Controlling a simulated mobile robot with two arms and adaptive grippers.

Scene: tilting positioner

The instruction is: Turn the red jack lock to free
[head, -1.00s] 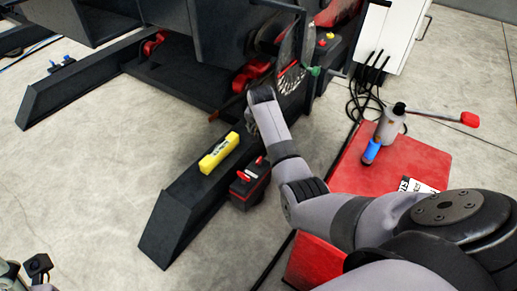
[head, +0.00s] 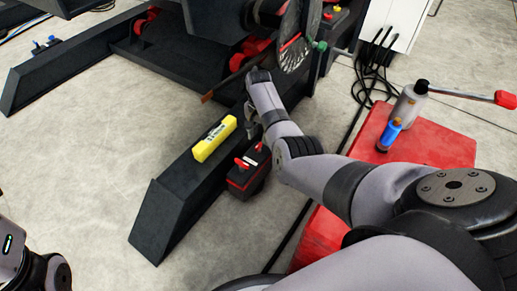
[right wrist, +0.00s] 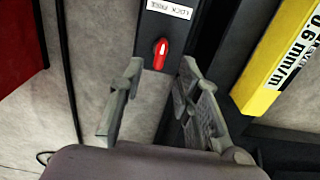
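The red jack lock lever (right wrist: 161,54) sits on a dark panel below a white label reading LOCK FREE (right wrist: 170,9). Its white mark points up in the right wrist view, roughly toward the label. In the head view a black box with a red stripe (head: 246,180) carries small red levers and stands beside the dark beam. My right gripper (right wrist: 155,88) is open and empty, its fingers on either side of the line to the lever, apart from it. In the head view the right gripper (head: 251,112) is partly hidden by my wrist. My left gripper is not visible.
A yellow level (head: 214,138) lies on the dark beam (head: 165,215). The positioner with its slotted disc (head: 297,38) stands behind.

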